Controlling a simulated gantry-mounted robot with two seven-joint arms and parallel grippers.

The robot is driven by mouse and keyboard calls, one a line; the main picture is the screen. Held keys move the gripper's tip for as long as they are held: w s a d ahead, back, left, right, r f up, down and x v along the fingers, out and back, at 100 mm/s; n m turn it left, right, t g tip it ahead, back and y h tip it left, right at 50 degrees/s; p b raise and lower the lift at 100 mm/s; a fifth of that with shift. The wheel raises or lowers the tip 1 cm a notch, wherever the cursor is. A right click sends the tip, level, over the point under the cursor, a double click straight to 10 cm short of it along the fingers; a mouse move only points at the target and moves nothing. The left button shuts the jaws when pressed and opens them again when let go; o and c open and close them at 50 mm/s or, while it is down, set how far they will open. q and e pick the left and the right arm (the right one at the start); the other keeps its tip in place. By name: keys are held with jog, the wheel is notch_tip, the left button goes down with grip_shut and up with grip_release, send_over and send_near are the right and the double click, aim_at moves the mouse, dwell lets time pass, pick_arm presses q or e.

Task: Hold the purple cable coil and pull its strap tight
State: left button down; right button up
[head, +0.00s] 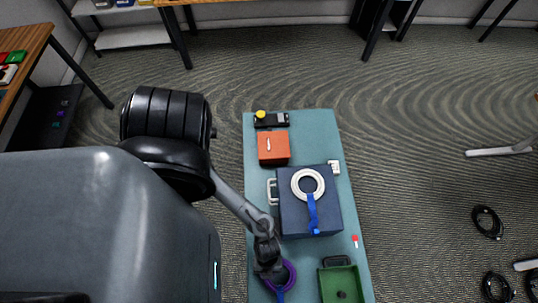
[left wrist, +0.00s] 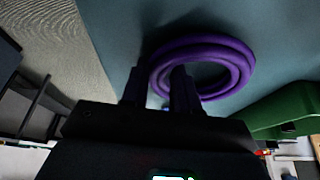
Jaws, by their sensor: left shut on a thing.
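The purple cable coil (head: 290,272) lies at the left edge of the teal table near the front, partly covered by my left gripper (head: 268,272). A blue strap (head: 281,292) hangs from the coil's front side. In the left wrist view the purple coil (left wrist: 232,62) shows as stacked rings. The fingers of my left gripper (left wrist: 168,90) straddle the coil's near side and are shut on it. Most of the strap is hidden there. My right gripper is not in view.
A navy box (head: 325,215) with a white coil (head: 299,176) and blue strap on top stands mid-table (head: 258,215). A green bin (head: 335,285) is right of the purple coil. An orange box (head: 273,146) is farther back. Black cables (head: 488,222) lie on the floor.

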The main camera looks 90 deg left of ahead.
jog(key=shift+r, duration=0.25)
pick_arm(q)
jog(key=c, duration=0.8)
grip_release()
jog(key=v, duration=1.2)
jog(key=shift+s, duration=0.1)
